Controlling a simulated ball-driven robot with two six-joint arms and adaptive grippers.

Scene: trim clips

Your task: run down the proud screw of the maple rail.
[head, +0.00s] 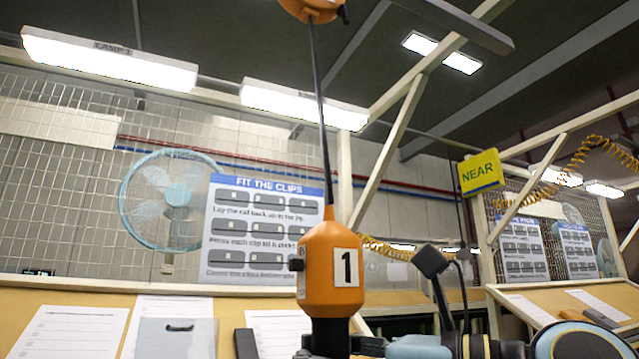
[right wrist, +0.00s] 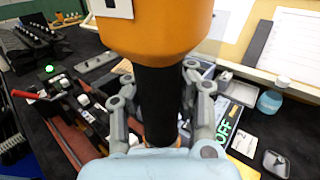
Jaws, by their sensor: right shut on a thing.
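An orange driver marked 1 (head: 332,265) hangs upright on a dark cord from an orange balancer (head: 312,8) in the head view. My right gripper (right wrist: 158,100) is shut on its black grip (right wrist: 156,75), one finger on each side; the orange body (right wrist: 155,25) rises above the fingers in the right wrist view. The driver's tip is hidden. A reddish-brown strip (right wrist: 75,140) lies on the dark bench at the left of that view; I cannot tell whether it is the maple rail. No proud screw can be made out. My left gripper is not in view.
In the right wrist view, a red-handled clamp (right wrist: 28,95) and a row of dark pieces (right wrist: 35,35) stand left. A yellow NEAR sign (head: 481,172) hangs at the right.

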